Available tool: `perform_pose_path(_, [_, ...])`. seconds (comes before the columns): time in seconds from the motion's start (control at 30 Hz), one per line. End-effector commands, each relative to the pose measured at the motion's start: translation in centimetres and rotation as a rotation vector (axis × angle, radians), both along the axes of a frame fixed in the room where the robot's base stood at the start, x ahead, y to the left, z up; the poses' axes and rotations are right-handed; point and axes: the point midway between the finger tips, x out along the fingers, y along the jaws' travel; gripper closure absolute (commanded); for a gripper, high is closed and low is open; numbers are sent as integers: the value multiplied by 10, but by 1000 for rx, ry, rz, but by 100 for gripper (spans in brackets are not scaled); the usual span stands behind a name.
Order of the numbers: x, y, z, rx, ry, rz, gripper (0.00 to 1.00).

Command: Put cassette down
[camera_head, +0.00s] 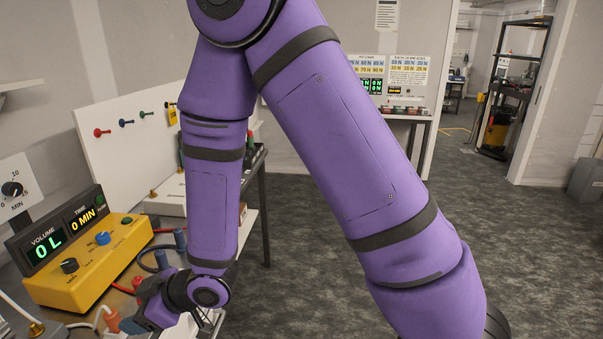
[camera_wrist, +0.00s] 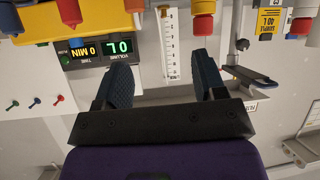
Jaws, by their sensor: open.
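My gripper (camera_wrist: 162,78) shows in the wrist view with its two dark blue fingers spread apart. Nothing is held between them. In the head view my gripper (camera_head: 148,303) is low at the bench, beside the yellow control box, and its fingertips are hard to make out. I cannot pick out a cassette for certain in either view.
The yellow control box (camera_head: 85,268) with knobs stands on the bench at left. Its display (camera_head: 62,232) reads 0 L and 0 MIN. A white graduated scale (camera_wrist: 169,50) shows beyond my fingers. Hoses and coloured fittings crowd the bench. The grey floor (camera_head: 310,240) at right is clear.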

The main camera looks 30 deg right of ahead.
Motion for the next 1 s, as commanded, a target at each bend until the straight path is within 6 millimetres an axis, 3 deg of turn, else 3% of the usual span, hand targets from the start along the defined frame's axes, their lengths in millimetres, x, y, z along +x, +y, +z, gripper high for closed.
perform_pose_path(0.03, [11,-14,17,-30,-9,-40,36])
perform_pose_path(0.2, [30,-60,58,-137,6,-169,36])
perform_pose_path(0.47, [35,-138,123,-253,69,-390,36])
perform_pose_path(0.77, [-3,-223,191,-317,195,-642,36])
perform_pose_path(1.0, [-62,-277,234,-315,329,-821,36])
